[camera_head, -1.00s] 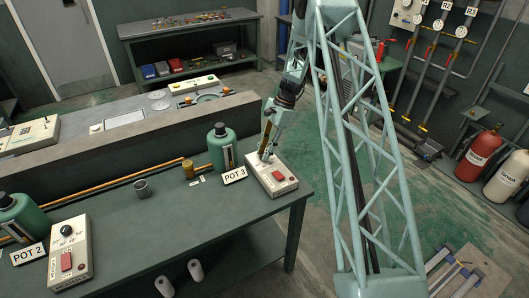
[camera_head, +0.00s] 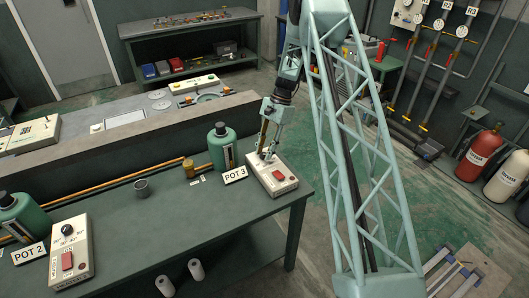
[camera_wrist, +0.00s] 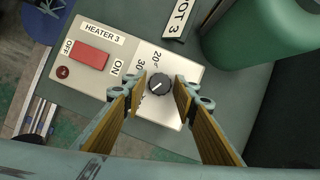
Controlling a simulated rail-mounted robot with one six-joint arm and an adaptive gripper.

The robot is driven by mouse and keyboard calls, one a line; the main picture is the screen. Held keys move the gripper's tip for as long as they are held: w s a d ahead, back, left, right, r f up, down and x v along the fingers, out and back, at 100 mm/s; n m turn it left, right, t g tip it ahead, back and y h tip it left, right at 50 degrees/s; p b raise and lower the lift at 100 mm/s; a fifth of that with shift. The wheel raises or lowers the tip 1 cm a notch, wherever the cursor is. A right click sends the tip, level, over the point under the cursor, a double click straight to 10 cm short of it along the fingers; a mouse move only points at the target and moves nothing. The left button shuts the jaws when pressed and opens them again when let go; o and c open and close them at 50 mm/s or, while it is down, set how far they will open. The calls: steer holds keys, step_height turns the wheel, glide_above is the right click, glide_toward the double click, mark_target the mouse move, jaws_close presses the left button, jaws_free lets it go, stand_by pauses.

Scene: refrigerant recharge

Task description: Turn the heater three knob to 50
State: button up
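The heater 3 box (camera_wrist: 100,52) is pale, with a red switch (camera_wrist: 88,54) between ON and OFF labels. Its round black knob (camera_wrist: 158,84) has a light pointer mark. The numbers 20 and 30 show beside it; other markings are hidden by my fingers. My gripper (camera_wrist: 161,86) is open, with one finger on each side of the knob and a small gap visible on each side. In the head view the heater 3 box (camera_head: 279,182) stands at the table's right end, with my gripper (camera_head: 267,155) over its far part, hiding the knob.
A POT 3 sign (camera_head: 235,175) and a green bottle (camera_head: 222,148) stand left of the box, close to my gripper. The heater 2 box (camera_head: 70,252) is at the front left of the table (camera_head: 160,220). The table's right edge is near.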

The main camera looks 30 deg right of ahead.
steer(key=shift+o, duration=0.9)
steer(key=shift+r, duration=0.15)
steer(key=shift+w+d+r, duration=0.1)
steer(key=shift+d+r, duration=0.15)
steer(key=shift+r, duration=0.2)
steer(key=v, duration=1)
steer(key=shift+r, duration=0.35)
steer(key=shift+d, duration=0.1)
